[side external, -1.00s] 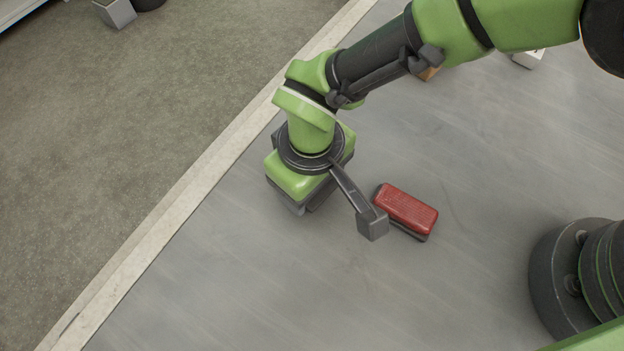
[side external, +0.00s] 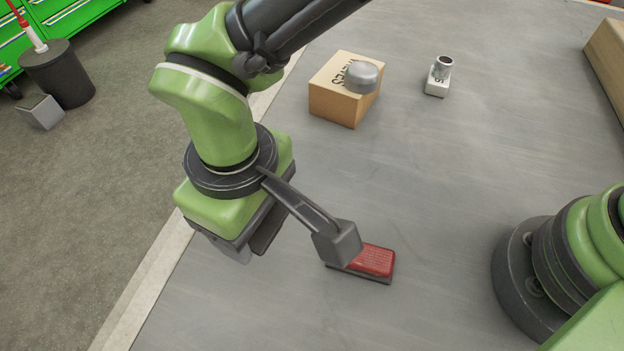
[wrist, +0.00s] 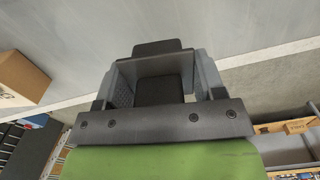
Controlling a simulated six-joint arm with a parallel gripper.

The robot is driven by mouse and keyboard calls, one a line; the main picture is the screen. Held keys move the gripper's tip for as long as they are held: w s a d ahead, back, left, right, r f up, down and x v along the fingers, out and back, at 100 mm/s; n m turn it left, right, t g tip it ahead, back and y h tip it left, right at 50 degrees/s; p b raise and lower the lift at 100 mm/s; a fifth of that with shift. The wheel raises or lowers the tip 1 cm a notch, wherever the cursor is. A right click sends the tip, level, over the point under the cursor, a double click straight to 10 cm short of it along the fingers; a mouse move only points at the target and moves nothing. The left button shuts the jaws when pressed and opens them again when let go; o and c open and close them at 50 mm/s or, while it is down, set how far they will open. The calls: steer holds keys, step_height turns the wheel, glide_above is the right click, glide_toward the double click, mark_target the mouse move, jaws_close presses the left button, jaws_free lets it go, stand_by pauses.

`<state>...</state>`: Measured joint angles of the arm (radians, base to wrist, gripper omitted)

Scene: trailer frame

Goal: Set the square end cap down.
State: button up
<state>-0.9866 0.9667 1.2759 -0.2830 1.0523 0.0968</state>
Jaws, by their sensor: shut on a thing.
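My gripper (side external: 240,246) points down above the left part of the grey work surface, near its pale edge strip. In the wrist view my gripper (wrist: 156,72) is shut on a dark, square-edged piece, which I take to be the square end cap (wrist: 157,47). The cap sits between the two grey fingers and shows slightly beyond their tips. In the side view I cannot make out the cap, which is hidden by the gripper body. I cannot tell its exact height above the surface.
A red-topped block (side external: 374,261) lies right of my gripper, partly behind my wrist camera. A cardboard box (side external: 335,104) with a silver dome (side external: 362,77) stands farther back. A small white block (side external: 437,86) carries a metal cylinder (side external: 443,66). The middle surface is clear.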

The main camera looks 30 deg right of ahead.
steer(key=w+d+m, duration=0.3)
steer(key=w+d, duration=0.3)
steer(key=d, duration=0.2)
steer(key=m, duration=0.8)
glide_above(432, 143)
steer(key=shift+m, duration=0.3)
step_height(432, 143, down, 10)
steer(key=shift+w+r, duration=0.1)
steer(key=shift+r, duration=0.15)
steer(key=shift+f, duration=0.15)
steer(key=o, duration=1)
steer(key=shift+c, duration=0.2)
